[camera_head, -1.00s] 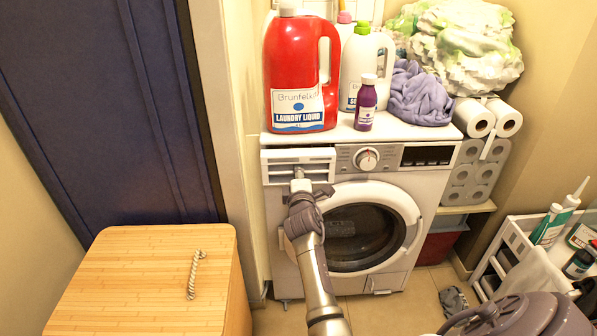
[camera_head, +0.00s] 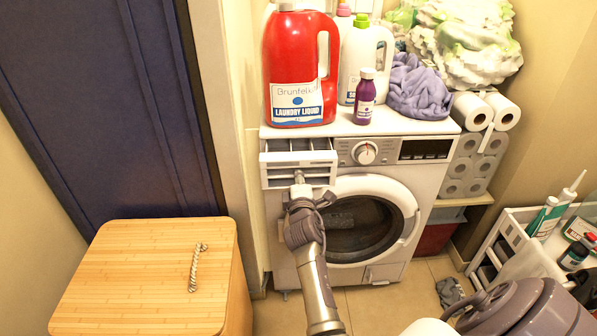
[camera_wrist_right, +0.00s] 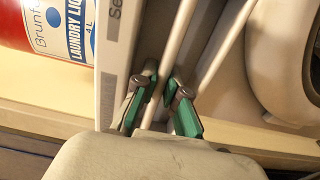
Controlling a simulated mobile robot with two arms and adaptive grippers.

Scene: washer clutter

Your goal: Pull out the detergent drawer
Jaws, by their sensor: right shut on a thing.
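The detergent drawer (camera_head: 298,173) is at the upper left of the white washing machine (camera_head: 418,187). It stands partly out, and its open compartments show from above behind the slatted white front. My right gripper (camera_head: 298,184) is at the middle of the drawer front, with the arm reaching up from below. In the right wrist view, the green-padded fingers (camera_wrist_right: 161,93) are shut on a slim white bar of the drawer front (camera_wrist_right: 118,55). The exact contact is partly hidden. My left gripper is not in view.
A red laundry liquid jug (camera_head: 297,70), a small purple bottle (camera_head: 365,97) and a purple cloth (camera_head: 418,88) stand or lie on the washer top. A wooden box (camera_head: 130,270) is at the left. A white rack (camera_head: 510,250) with bottles is at the right.

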